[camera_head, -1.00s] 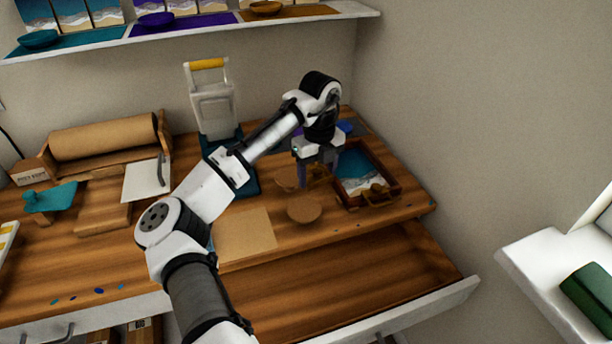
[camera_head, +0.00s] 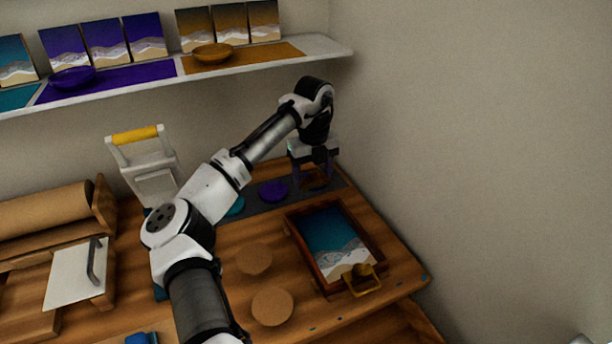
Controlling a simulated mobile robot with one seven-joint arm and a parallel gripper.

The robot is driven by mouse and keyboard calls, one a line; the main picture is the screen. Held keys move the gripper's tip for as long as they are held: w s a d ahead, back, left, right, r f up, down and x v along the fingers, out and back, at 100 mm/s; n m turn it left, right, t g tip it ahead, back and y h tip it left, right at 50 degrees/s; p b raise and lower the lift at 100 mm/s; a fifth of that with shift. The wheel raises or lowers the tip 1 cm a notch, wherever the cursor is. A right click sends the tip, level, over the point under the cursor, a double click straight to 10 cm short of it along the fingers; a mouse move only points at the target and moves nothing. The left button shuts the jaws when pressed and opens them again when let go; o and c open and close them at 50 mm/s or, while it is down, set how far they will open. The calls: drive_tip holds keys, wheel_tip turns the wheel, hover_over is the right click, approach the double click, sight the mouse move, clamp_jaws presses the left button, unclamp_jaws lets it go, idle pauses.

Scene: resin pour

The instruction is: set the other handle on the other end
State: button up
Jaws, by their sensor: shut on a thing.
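The tray (camera_head: 291,227) is dark wood with a blue, white and sand-coloured resin sea inside. One brass-coloured handle (camera_head: 361,281) sits at its near end. The far end shows no handle. My gripper (camera_head: 316,184) is beyond the far end of the tray, over a dark mat. It is shut on a small brownish piece, which looks like the other handle (camera_head: 316,176). The fingers partly hide it, and its height above the mat is hard to tell.
The dark mat (camera_head: 258,207) carries a purple disc (camera_head: 273,191) and a teal one. Two round cork coasters (camera_head: 254,258) lie left of the tray. A white press with a yellow grip (camera_head: 138,135) stands at the back left. A wall bounds the right, and a shelf (camera_head: 320,46) hangs above.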

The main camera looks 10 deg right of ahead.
drive_tip(key=shift+w+f, duration=0.1)
drive_tip(key=shift+w, duration=0.05)
wheel_tip(320, 180, down, 6)
drive_tip(key=b, duration=0.5)
drive_tip(key=shift+b, duration=0.35)
drive_tip(key=shift+f+p, duration=0.2)
drive_tip(key=shift+p, duration=0.15)
drive_tip(key=shift+p, duration=0.45)
